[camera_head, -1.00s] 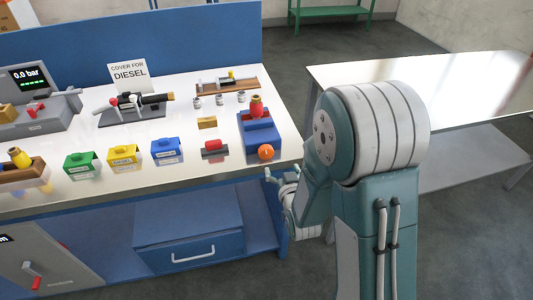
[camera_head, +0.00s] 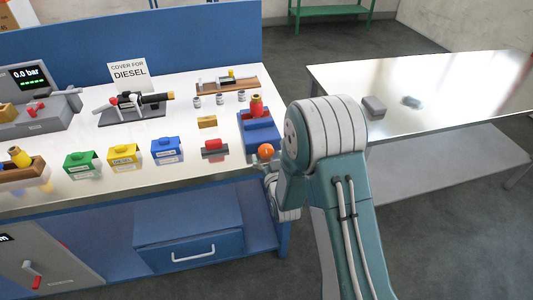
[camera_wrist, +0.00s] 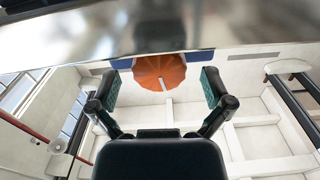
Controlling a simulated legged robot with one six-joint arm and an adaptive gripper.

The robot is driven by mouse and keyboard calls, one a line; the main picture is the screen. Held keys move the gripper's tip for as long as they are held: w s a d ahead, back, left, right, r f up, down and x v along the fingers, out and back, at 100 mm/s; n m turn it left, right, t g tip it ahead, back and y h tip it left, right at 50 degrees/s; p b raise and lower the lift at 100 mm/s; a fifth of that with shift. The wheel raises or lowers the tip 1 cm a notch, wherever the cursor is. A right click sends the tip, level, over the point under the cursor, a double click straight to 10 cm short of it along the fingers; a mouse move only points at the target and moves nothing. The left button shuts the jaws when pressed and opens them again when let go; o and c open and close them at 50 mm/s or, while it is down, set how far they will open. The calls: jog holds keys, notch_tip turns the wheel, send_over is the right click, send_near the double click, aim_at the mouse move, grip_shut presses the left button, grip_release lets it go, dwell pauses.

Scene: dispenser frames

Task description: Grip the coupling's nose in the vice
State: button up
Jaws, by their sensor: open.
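The blue vice (camera_head: 261,128) stands at the bench's right end. A red coupling with a yellowish top (camera_head: 256,106) stands upright in it; I cannot tell whether the jaws touch its nose. The vice's orange round knob (camera_head: 265,151) faces the front edge. In the wrist view the knob (camera_wrist: 160,71) lies between and a little beyond the fingertips of my gripper (camera_wrist: 161,88). My gripper is open, with a gap on both sides of the knob. In the head view my gripper is mostly hidden by my arm, just below the knob.
The bench edge (camera_wrist: 95,35) runs close above my gripper in the wrist view. The side table (camera_head: 450,85) at right holds small grey objects.

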jog(key=shift+w+a, duration=0.1)
jog(key=shift+w, duration=0.45)
jog(key=shift+c, duration=0.3)
jog(key=c, duration=1.1)
jog(key=shift+m, duration=2.3)
